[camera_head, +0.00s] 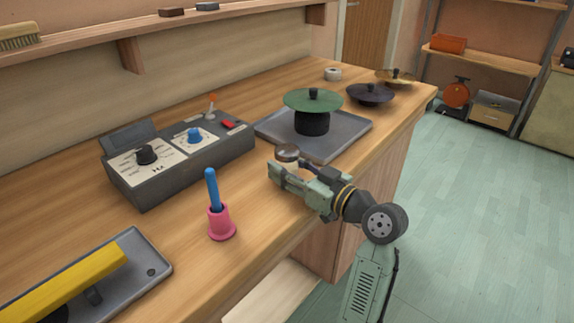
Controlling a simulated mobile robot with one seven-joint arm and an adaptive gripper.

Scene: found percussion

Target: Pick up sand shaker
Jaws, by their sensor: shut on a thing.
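My gripper (279,171) reaches in from the right over the front part of the wooden workbench. It is shut on a small round thing with a grey-brown top, which I take to be the sand shaker (287,152). Only the shaker's top shows above the fingers; its lower part is hidden by them. I cannot tell whether it touches the bench or hangs just above it.
A grey tray (347,144) with a green disc on a black drum (312,122) stands just behind my gripper. A dial box (180,165) and a pink-and-blue handbell (220,221) are to the left. A yellow bar (70,281) lies front left. Dark (369,94) and brass (396,76) cymbals sit far right.

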